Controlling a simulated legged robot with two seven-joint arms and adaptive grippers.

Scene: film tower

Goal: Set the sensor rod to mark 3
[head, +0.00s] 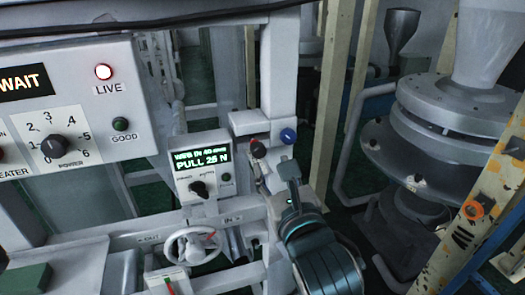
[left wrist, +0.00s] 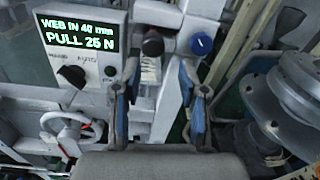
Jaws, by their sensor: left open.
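A dark round knob (head: 258,148) sits on a white bracket beside the frame post; in the left wrist view the dark knob (left wrist: 153,45) has a pale strip with fine marks (left wrist: 150,70) below it. A blue knob (head: 288,136) is to its right, also seen in the left wrist view (left wrist: 201,43). I cannot tell for sure which part is the sensor rod, and mark 3 is not readable. My left gripper (head: 289,172) is open just below the knobs; its two fingers (left wrist: 159,85) stand apart with the marked strip between them in the picture. My right gripper is not in view.
A small display box (head: 202,165) reads "PULL 25 N". Below it is a white handwheel (head: 190,245) with a red pointer. A control panel (head: 85,110) with a POWER dial is at left. A large grey machine (head: 440,130) and a yellow post (head: 485,195) stand at right.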

